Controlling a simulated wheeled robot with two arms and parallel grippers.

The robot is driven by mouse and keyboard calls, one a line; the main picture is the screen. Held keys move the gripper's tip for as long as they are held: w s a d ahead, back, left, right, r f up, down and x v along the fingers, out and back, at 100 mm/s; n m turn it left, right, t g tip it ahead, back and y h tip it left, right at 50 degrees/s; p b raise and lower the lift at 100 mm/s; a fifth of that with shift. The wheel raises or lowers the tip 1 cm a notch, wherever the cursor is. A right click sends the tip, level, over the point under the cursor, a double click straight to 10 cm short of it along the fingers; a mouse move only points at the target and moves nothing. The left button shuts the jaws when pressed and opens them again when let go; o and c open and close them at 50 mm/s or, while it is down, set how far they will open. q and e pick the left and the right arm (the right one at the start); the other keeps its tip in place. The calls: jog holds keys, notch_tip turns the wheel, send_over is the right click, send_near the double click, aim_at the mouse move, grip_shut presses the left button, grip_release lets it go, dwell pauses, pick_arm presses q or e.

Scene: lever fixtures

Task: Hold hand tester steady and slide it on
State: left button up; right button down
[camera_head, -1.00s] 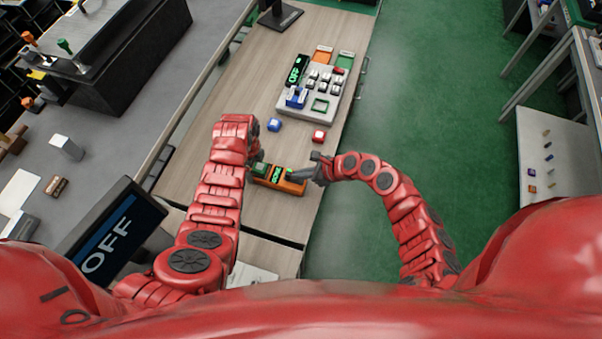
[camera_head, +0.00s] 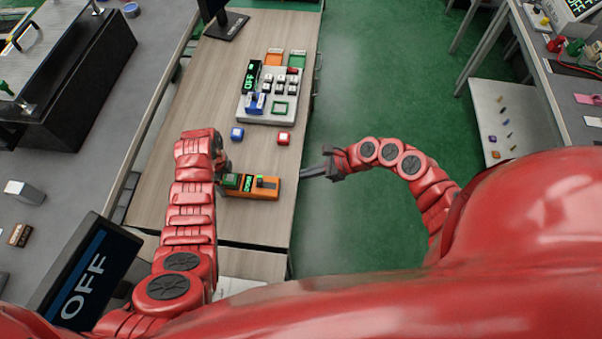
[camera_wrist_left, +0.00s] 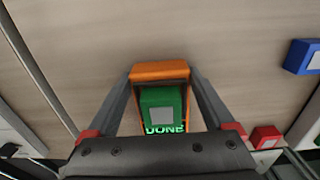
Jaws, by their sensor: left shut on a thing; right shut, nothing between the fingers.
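In the left wrist view, the fingers flank the tester's orange casing (camera_wrist_left: 160,70), and the green block (camera_wrist_left: 162,101) sits above a display reading "DONE". My right gripper (camera_head: 306,173) is shut and empty, to the right of the tester, apart from it and past the table edge.
A grey panel (camera_head: 262,112) with black buttons and an "OFF" display stands further back. A blue cube (camera_head: 237,133) and a red cube (camera_head: 283,138) lie between it and the tester. A monitor (camera_head: 82,278) reading "OFF" stands front left. Green floor is open at right.

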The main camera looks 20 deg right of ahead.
pick_arm(q)
jog(key=o, duration=1.3)
